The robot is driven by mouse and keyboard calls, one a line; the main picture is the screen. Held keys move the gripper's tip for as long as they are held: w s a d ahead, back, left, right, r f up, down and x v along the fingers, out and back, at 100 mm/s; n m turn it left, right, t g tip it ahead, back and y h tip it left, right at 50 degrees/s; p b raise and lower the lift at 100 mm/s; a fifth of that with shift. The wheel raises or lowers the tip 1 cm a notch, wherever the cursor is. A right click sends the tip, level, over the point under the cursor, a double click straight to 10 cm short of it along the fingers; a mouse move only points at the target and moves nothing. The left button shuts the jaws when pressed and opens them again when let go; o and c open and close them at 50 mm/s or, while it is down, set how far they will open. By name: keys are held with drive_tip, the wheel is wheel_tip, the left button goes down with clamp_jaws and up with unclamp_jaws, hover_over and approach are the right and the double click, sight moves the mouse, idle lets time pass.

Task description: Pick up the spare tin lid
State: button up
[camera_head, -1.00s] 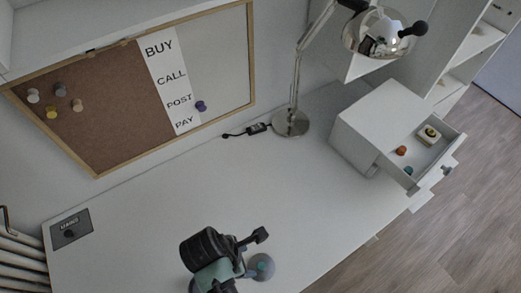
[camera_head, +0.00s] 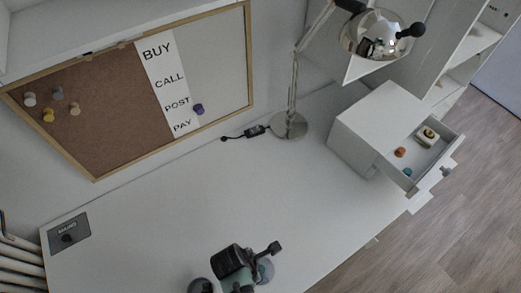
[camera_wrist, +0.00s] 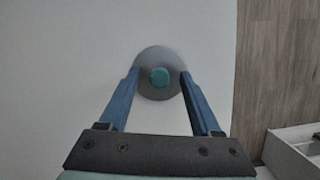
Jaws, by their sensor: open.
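In the wrist view a round grey lid (camera_wrist: 160,89) with a teal knob lies on the white desk, seen from above. My gripper (camera_wrist: 159,73) is open, with its blue fingers on either side of the lid's disc and the knob midway between the tips. The frames do not clearly show whether the fingers touch the rim. In the head view one grey disc (camera_head: 266,271) shows right of my wrist and another grey round shape (camera_head: 200,286) shows to its left at the bottom edge. My arm partly hides this area and the fingertips there.
The white desk (camera_head: 200,210) is mostly clear. A drawer unit (camera_head: 372,125) stands at the right with its drawer (camera_head: 432,160) open, holding small items. A lamp base (camera_head: 289,126) stands at the back. A dark card (camera_head: 69,234) lies at left. Wood floor lies beyond the right edge.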

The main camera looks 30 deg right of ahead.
clamp_jaws()
drive_tip(key=shift+r, duration=0.15)
